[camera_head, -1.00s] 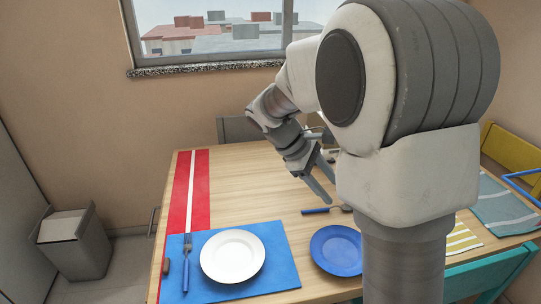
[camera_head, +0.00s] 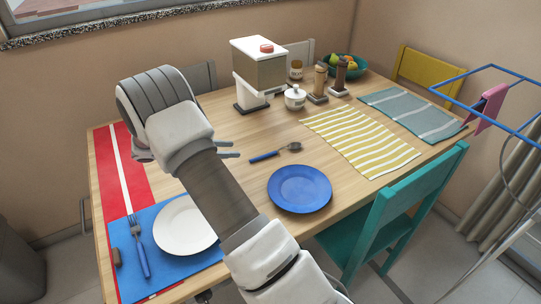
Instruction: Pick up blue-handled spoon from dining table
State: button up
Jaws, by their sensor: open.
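The blue-handled spoon (camera_head: 275,152) lies flat on the wooden dining table (camera_head: 235,184), behind the blue plate. Its blue handle points left and its grey bowl points right. My gripper (camera_head: 236,150) is left of the spoon, its fingers pointing right, with a gap between the fingertips. The fingers are close to the handle end in the picture; I cannot tell their height above the table. Nothing shows between them. My arm hides the gripper's base and part of the table.
A blue plate (camera_head: 300,188) sits in front of the spoon. A white plate (camera_head: 184,226) and a blue-handled fork (camera_head: 139,246) lie on a blue mat (camera_head: 166,272). A dispenser (camera_head: 258,75), sugar bowl (camera_head: 295,97) and grinders stand behind. A teal chair (camera_head: 392,215) is at the front.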

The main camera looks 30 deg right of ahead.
jog(key=b, duration=0.2)
send_near(273, 152)
jog(key=x, duration=0.2)
jog(key=shift+w+d, duration=0.2)
jog(key=shift+d, duration=0.15)
jog(key=x, duration=0.2)
jog(key=b+x, duration=0.1)
jog(key=x, duration=0.1)
jog(key=shift+s+f, duration=0.2)
jog(key=shift+s, duration=0.05)
jog(key=shift+d+f, duration=0.2)
jog(key=shift+d, duration=0.4)
grip_shut()
